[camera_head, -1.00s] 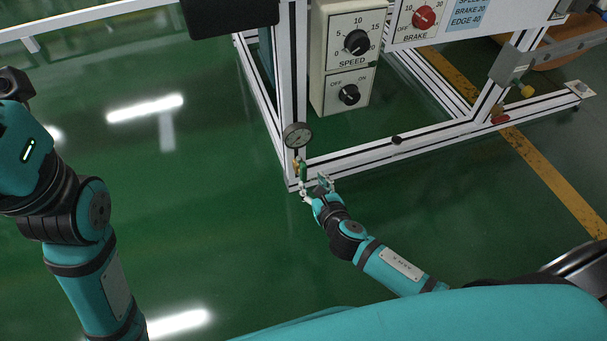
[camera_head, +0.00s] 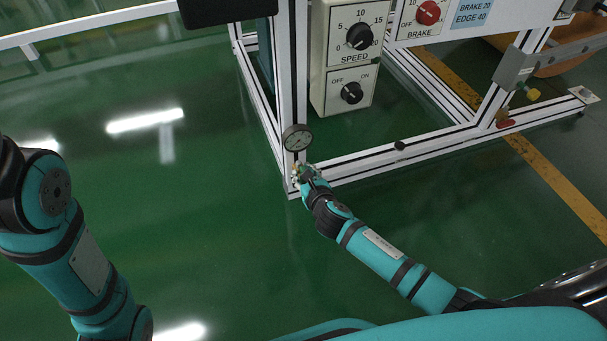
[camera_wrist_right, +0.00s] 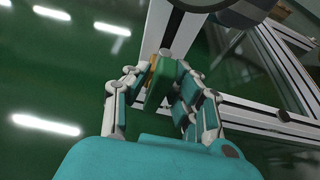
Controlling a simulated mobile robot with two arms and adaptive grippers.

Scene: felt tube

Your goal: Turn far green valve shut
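The green valve handle (camera_wrist_right: 160,86) stands in front of a white frame post, below a round gauge (camera_head: 297,138). In the head view it is mostly hidden by my right gripper (camera_head: 304,171), which is at the foot of the post. In the right wrist view the jointed fingers of my right gripper stand apart, one on each side of the green handle. A gap shows on the left side of the handle; whether the right finger touches it I cannot tell. My left arm is at the left edge of the head view, with its gripper out of the picture.
A panel with a speed dial (camera_head: 359,37) and an off/on switch (camera_head: 351,93) hangs right of the post. A red brake knob (camera_head: 428,13) is further right. A low white frame rail (camera_head: 430,146) runs right from the post. Green floor lies open to the left.

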